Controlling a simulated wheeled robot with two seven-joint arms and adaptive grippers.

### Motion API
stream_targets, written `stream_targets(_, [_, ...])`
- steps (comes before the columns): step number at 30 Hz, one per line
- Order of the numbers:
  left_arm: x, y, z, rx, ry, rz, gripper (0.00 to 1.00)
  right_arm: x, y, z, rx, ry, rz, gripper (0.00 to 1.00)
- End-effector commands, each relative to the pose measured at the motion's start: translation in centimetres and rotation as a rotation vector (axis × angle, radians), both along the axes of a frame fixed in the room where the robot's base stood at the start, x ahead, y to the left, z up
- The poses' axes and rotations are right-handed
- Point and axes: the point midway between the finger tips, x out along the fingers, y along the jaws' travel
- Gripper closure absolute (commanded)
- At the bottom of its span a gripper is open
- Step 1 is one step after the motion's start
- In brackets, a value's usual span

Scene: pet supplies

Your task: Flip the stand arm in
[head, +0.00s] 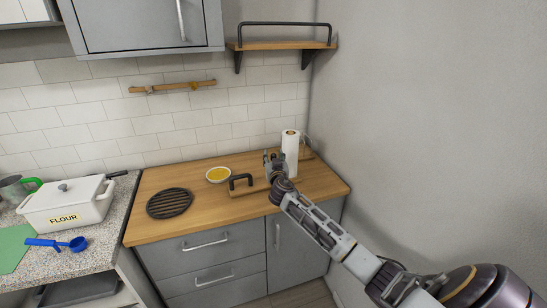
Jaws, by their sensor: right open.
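A paper towel stand holds a white roll (290,150) upright at the back right of the wooden counter. A thin curved stand arm (307,142) shows just right of the roll, apart from it as far as I can see. Its lower end is near the stand's wooden base (306,155), which is partly hidden by the roll. My right gripper (272,157) is open, just left of the roll and over the counter. Whether it touches the roll is too small to tell. My left gripper is not in view.
A board with a black handle (240,178) lies left of my right gripper. A bowl with yellow contents (218,175) and a black round trivet (169,203) are further left. A white flour box (68,205) stands on the speckled counter. A grey wall bounds the right.

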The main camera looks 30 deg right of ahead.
Motion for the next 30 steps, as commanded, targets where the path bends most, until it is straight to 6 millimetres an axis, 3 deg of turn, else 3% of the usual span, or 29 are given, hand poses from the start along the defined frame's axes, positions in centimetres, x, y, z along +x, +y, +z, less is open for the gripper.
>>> stream_targets(14, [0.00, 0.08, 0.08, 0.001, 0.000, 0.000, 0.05, 0.42, -0.22, -0.04, 0.000, 0.001, 0.000, 0.57])
stream_targets(24, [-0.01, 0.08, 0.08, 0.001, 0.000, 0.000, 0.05, 0.41, -0.22, -0.04, 0.000, 0.001, 0.000, 1.00])
stream_targets(30, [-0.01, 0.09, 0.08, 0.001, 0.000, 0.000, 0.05, 0.40, -0.23, -0.04, 0.000, 0.001, 0.000, 1.00])
